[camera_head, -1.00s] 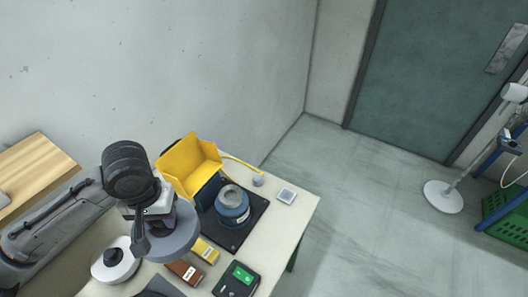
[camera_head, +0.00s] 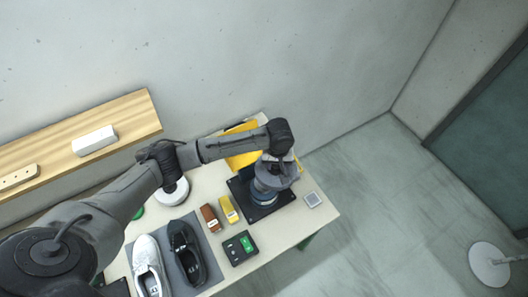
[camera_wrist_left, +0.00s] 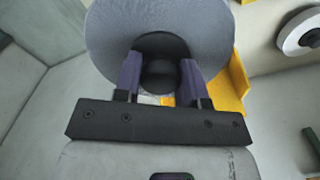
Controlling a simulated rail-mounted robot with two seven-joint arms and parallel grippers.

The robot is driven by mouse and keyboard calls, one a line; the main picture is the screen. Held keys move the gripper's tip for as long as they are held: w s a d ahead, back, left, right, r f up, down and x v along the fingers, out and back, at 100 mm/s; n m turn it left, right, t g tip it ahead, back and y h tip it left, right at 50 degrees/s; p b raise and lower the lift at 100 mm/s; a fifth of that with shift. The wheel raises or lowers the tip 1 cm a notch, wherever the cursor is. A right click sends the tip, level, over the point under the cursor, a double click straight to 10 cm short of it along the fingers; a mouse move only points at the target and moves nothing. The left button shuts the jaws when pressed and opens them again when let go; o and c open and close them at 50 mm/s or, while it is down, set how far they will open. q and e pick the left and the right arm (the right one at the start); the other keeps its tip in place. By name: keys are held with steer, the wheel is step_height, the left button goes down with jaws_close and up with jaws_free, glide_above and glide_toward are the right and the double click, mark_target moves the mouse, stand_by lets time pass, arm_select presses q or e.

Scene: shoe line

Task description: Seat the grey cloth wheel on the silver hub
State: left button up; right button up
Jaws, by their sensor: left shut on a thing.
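The grey cloth wheel (camera_wrist_left: 105,38) is a pale grey disc with a dark centre and a round black knob. My left gripper (camera_wrist_left: 161,65) is shut on that knob, one finger on each side. In the head view the wheel (camera_head: 268,184) is over the blue motor body (camera_head: 263,200), which stands on a black base plate (camera_head: 240,190). The silver hub is hidden under the wheel and my left arm. I cannot tell whether the wheel touches the hub. My right gripper is not in view.
A yellow guard (camera_head: 240,158) stands just behind the motor. A white wheel (camera_head: 172,192), a brown block (camera_head: 210,217), a yellow block (camera_head: 229,209) and a green-screened box (camera_head: 240,248) lie left and in front. Two shoes, white (camera_head: 147,262) and black (camera_head: 186,250), lie nearer.

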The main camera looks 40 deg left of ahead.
mark_target(264, 167)
arm_select(q)
steer(key=s+a+p, duration=0.1)
steer(key=s+a+f+n+p, duration=0.1)
steer(key=p, duration=0.1)
steer(key=shift+a+f, duration=0.15)
steer(key=shift+a, duration=0.2)
steer(key=shift+s+a+f+n+p, duration=0.25)
steer(key=shift+a+f+n+p, duration=0.05)
steer(key=shift+f+n, duration=0.1)
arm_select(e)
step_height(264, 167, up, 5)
arm_select(q)
steer(key=shift+a+f, duration=0.1)
steer(key=shift+f, duration=0.2)
step_height(264, 167, down, 2)
steer(key=b, duration=0.3)
steer(key=shift+f, duration=0.25)
step_height(264, 167, down, 3)
steer(key=b, duration=0.3)
steer(key=shift+r, duration=0.1)
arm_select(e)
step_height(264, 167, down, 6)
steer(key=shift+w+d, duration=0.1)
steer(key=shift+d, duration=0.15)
arm_select(q)
steer(key=shift+r+p, duration=0.1)
steer(key=shift+p, duration=0.35)
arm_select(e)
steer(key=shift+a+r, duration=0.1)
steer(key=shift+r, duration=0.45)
